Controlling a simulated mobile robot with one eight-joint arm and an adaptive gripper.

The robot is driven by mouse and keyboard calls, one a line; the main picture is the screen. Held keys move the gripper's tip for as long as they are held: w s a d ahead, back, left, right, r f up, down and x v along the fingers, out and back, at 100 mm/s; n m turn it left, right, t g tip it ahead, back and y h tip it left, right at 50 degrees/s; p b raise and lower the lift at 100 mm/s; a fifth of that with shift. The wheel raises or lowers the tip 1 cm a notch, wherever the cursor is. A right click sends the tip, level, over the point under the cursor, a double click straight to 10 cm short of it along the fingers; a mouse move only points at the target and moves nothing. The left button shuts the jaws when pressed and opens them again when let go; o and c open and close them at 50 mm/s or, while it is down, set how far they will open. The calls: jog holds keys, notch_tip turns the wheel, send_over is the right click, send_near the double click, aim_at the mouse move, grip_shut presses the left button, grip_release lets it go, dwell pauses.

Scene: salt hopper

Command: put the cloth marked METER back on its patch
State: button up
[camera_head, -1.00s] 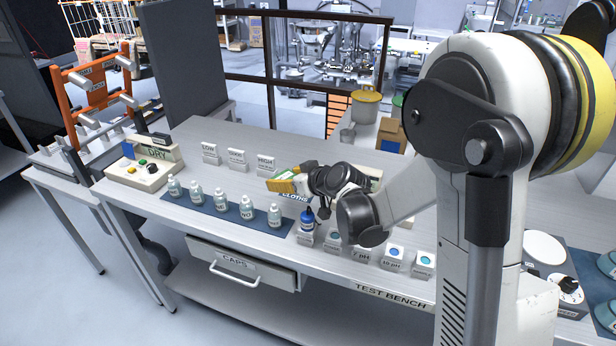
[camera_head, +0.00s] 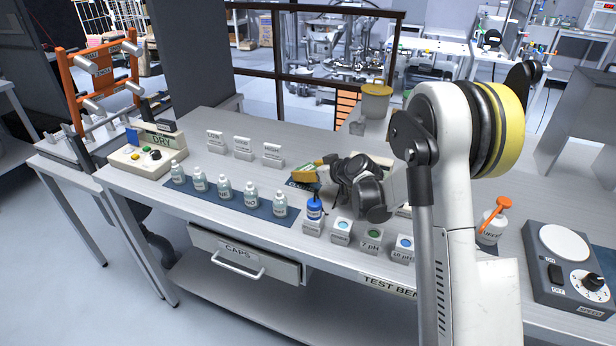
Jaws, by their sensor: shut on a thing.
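A dark patch (camera_head: 301,184) with partly hidden lettering starting "CLO" lies just below and in front of the yellow item. I cannot tell whether the item touches it. My own wrist and arm hide the bench to the right of the gripper.
Several capped bottles stand on a blue mat (camera_head: 290,219) left of the gripper. Small pH blocks (camera_head: 372,240) line the front edge. LOW and HIGH (camera_head: 272,155) stands are behind. A stirrer (camera_head: 562,268) is at right. Bare bench lies at the back left (camera_head: 200,125).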

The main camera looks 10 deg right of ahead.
jog(key=shift+f, duration=0.45)
jog(key=shift+r, duration=0.15)
jog(key=o, duration=0.8)
